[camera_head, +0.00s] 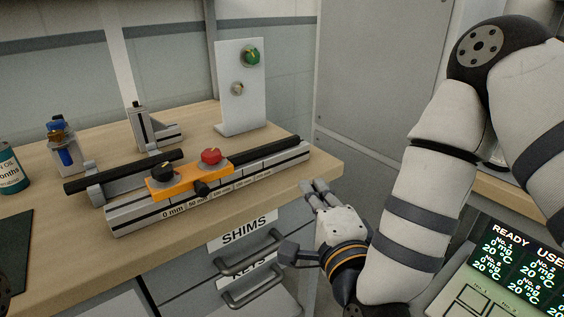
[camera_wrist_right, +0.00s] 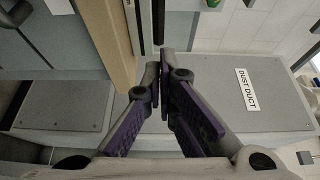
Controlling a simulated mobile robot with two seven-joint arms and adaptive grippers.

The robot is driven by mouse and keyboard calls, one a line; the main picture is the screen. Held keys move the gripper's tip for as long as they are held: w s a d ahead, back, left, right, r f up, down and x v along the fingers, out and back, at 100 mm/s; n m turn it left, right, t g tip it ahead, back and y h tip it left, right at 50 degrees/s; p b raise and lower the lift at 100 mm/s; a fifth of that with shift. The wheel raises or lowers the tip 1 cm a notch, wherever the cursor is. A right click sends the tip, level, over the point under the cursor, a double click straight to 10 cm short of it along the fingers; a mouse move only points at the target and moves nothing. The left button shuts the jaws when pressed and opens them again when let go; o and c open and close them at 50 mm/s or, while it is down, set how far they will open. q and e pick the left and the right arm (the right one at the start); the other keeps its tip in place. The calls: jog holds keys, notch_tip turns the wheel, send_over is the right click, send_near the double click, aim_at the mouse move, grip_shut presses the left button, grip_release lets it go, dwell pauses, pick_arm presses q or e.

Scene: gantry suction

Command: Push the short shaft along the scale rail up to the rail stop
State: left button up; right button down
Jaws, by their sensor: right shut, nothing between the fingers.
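The scale rail (camera_head: 252,178) is a grey slotted rail on the bench, with millimetre marks along its front. An orange plate (camera_head: 162,188) with a black knob and a red knob sits across it. A dark rod (camera_head: 270,149) runs along the rail's right part, and another dark rod (camera_head: 110,176) lies at the rear left; I cannot tell which is the short shaft. I cannot clearly make out the rail stop. My right gripper (camera_head: 317,190) is shut and empty, off the bench's front edge, right of the rail. Its fingers show in the wrist view (camera_wrist_right: 164,72).
A white panel (camera_head: 236,95) with green and pale knobs stands behind the rail. A grey bracket (camera_head: 152,128), a small blue-topped part (camera_head: 65,145) and a teal can (camera_head: 10,170) stand left. Drawers with handles (camera_head: 245,258) are below, and a lit display (camera_head: 515,262) is at right.

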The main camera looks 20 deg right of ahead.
send_near(274, 149)
jog(key=w+d, duration=0.3)
jog(key=d, duration=0.1)
jog(key=w+a, duration=0.2)
jog(key=shift+w+r+b, duration=0.1)
jog(key=shift+w+b, duration=0.25)
jog(key=shift+w+a, duration=0.25)
jog(key=shift+w+a, duration=0.45)
jog(key=shift+w, duration=0.15)
